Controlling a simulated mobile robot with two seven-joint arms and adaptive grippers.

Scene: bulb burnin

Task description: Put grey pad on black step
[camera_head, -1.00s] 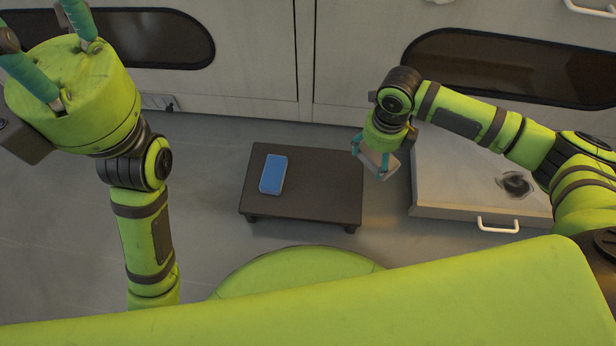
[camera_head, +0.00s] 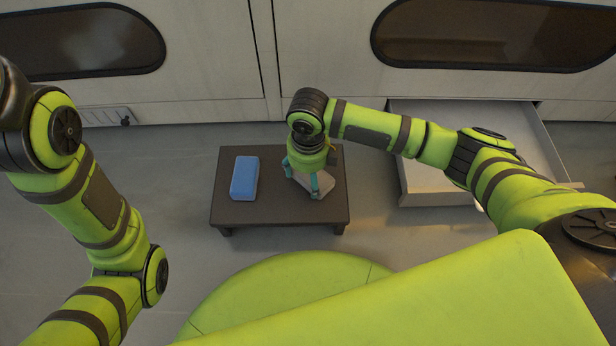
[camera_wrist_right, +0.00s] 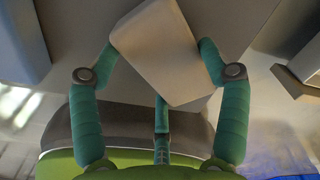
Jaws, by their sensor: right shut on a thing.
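The grey pad (camera_head: 302,181) is a pale block between the teal fingers of my right gripper (camera_head: 309,186) in the head view. The gripper is shut on it over the right half of the black step (camera_head: 270,214), a low dark table. In the right wrist view the pad (camera_wrist_right: 165,55) sits tilted between the fingers (camera_wrist_right: 160,50). I cannot tell whether it touches the step's top. My left arm shows at the left of the head view, but its gripper is out of the picture.
A blue pad (camera_head: 244,178) lies on the left half of the step. An open drawer (camera_head: 430,186) stands out from the cabinet (camera_head: 330,70) to the right of the step, beneath my right arm. Bare floor (camera_head: 180,215) lies left of the step.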

